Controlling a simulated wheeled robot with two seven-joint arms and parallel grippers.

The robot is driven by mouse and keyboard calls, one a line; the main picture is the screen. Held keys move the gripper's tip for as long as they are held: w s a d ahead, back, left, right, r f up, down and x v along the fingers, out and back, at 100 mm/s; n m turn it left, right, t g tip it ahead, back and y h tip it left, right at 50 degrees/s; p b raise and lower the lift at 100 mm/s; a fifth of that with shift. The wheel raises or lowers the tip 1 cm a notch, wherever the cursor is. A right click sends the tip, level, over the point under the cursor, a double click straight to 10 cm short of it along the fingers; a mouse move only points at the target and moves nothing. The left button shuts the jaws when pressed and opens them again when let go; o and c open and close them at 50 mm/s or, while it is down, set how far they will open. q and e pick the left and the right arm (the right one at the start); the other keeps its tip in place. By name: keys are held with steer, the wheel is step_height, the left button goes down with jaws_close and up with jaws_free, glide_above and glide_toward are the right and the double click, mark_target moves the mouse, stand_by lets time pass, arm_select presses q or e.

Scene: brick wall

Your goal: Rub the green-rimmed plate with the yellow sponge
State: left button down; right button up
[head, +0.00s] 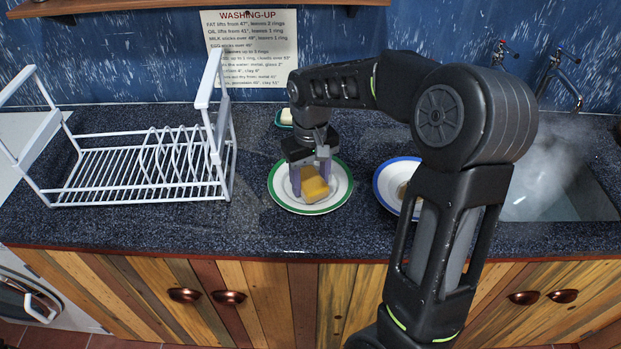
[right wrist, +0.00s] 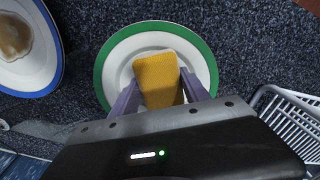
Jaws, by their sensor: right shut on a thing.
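The green-rimmed plate (head: 282,200) lies on the dark counter in the middle of the head view. It also shows in the right wrist view (right wrist: 112,57). The yellow sponge (head: 314,187) is at the plate's centre, and I cannot tell whether it touches the surface. In the right wrist view the sponge (right wrist: 157,80) sits between two purple fingers. My right gripper (head: 309,182) is shut on the sponge, pointing down over the plate. My left gripper is not in view.
A blue-rimmed plate (head: 383,187) with a brownish patch stands to the right, partly hidden by my right arm. A white dish rack (head: 135,170) stands on the left. A steaming sink (head: 560,190) is at the right.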

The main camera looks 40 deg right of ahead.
mark_target(312, 168)
steer(key=shift+f, duration=0.15)
steer(key=shift+w+d+p, duration=0.7)
steer(key=shift+w+d, duration=0.55)
steer(key=shift+w, duration=0.1)
steer(key=shift+r+p, duration=2.35)
steer(key=shift+r, duration=0.8)
steer(key=shift+r, duration=0.1)
steer(key=shift+r+p, duration=1.2)
steer(key=shift+r, duration=0.25)
steer(key=shift+f, duration=0.1)
